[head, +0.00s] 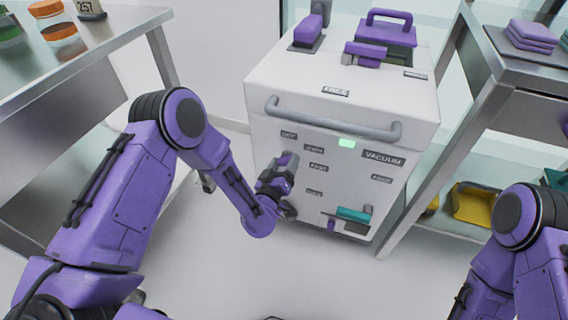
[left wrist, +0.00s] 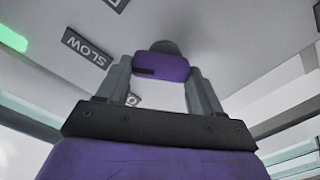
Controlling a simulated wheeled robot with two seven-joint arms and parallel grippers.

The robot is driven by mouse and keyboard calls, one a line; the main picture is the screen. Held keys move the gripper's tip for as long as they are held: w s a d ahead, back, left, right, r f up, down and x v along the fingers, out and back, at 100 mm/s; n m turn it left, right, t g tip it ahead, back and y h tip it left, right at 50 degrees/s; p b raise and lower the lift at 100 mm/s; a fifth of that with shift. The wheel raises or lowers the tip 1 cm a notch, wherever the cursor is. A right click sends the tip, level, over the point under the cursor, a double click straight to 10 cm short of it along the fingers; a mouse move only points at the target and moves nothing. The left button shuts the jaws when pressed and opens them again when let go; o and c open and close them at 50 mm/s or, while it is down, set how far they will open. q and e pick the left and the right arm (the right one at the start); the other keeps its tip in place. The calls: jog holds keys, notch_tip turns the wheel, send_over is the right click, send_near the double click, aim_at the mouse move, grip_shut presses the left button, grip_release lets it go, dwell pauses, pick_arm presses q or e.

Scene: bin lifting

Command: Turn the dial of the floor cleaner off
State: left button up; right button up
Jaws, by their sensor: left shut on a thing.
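The floor cleaner (head: 345,90) is a white box with a grey bar handle, standing on the floor in the middle of the head view. Its dial (head: 287,158) is a small purple and grey knob on the front panel, near the left edge and among small dark labels. My left gripper (head: 284,167) is at the dial and partly covers it. In the left wrist view the purple dial (left wrist: 162,66) sits between the two grey fingers, which are shut on it. A SLOW label (left wrist: 87,47) shows beside it. My right gripper is out of view.
A lit green indicator (head: 347,143) and a VACUUM label (head: 384,157) are on the same panel. A teal handle (head: 353,214) is low on the front. Metal tables stand left (head: 75,55) and right (head: 510,68). A yellow bin (head: 476,204) is under the right one.

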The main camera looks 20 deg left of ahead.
pick_arm(q)
jog(key=n, duration=0.5)
jog(key=shift+a+f+n, duration=0.1)
jog(key=shift+a+n, duration=0.1)
jog(key=shift+n, duration=0.1)
jog(key=n, duration=0.5)
jog(key=shift+a+f+n+b, duration=0.15)
jog(key=shift+n+b, duration=0.15)
jog(key=shift+b, duration=0.1)
jog(key=o, duration=1.1)
jog(key=shift+c, duration=0.2)
jog(key=shift+s, duration=0.1)
jog(key=s, duration=1)
jog(key=shift+s+a+p, duration=0.2)
jog(key=shift+p, duration=0.25)
